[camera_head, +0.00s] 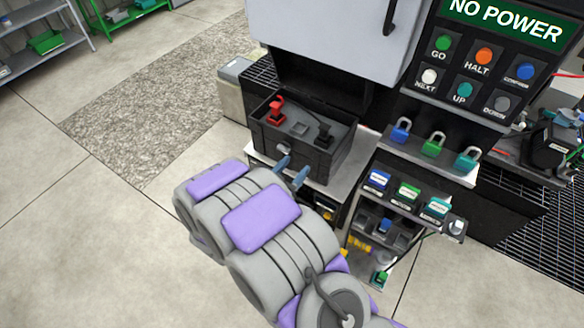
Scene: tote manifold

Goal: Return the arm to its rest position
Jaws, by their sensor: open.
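My arm, grey with purple pads, reaches up from the bottom of the head view, bent toward the middle. The two blue-grey fingers of my gripper (293,168) show beyond the purple pads, apart from each other, with nothing seen between them. I cannot tell whether the fingers touch the box. The rest of the gripper is hidden behind my arm.
A panel (503,68) reading "NO POWER" has several coloured buttons. Several padlocks (432,145) stand on a shelf below it, above a small rack (402,218) of labelled items. A grey cabinet (325,35) hangs above the box. Open floor (75,245) lies to the left.

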